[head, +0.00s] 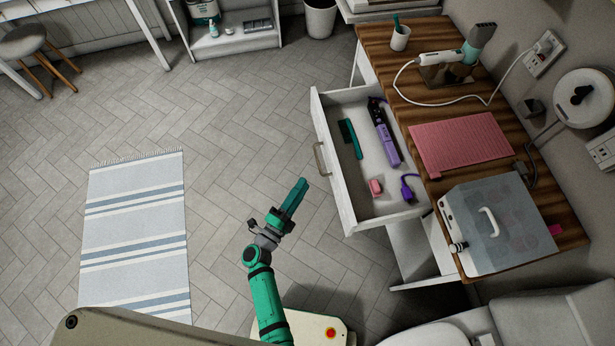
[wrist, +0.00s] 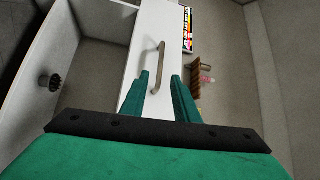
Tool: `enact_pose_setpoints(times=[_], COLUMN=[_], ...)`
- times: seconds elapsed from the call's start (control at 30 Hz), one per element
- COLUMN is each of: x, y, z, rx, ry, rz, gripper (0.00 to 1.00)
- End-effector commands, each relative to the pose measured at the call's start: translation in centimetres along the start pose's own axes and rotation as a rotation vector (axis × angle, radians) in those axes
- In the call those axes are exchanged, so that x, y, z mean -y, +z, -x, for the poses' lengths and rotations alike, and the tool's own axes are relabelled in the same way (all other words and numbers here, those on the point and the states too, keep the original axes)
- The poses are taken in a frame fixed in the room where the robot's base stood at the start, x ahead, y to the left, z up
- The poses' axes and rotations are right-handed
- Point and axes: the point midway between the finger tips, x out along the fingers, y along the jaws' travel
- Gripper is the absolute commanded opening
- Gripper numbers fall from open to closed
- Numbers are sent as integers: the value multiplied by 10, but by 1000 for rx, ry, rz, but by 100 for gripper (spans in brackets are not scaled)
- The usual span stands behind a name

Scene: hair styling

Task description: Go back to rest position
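My gripper (head: 299,185) is at the end of my green arm, over the floor in the head view. It is just left of the open drawer (head: 333,170) and its metal handle (head: 320,158). In the wrist view my gripper (wrist: 160,88) shows two green fingers with a gap between them and nothing in the gap. A metal handle (wrist: 158,62) on a white front shows beyond the fingertips. The gripper looks apart from the handle.
The drawer holds a green brush (head: 350,139), a purple styling tool (head: 383,135) and small items. The wooden counter (head: 398,98) carries a pink mat (head: 462,142), a hair dryer (head: 478,42) and a clear-topped case (head: 490,226). Open floor and a striped rug (head: 135,228) lie left.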

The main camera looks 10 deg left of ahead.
Motion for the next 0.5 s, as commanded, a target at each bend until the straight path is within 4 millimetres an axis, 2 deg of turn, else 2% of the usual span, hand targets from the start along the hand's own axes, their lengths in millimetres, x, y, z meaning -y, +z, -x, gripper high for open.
enact_pose_setpoints(times=[0.17, 0.5], x=[0, 0], y=[0, 0], z=[12, 14], rx=[-1, -1], ry=[0, -1], rz=[1, 1], gripper=[28, 28])
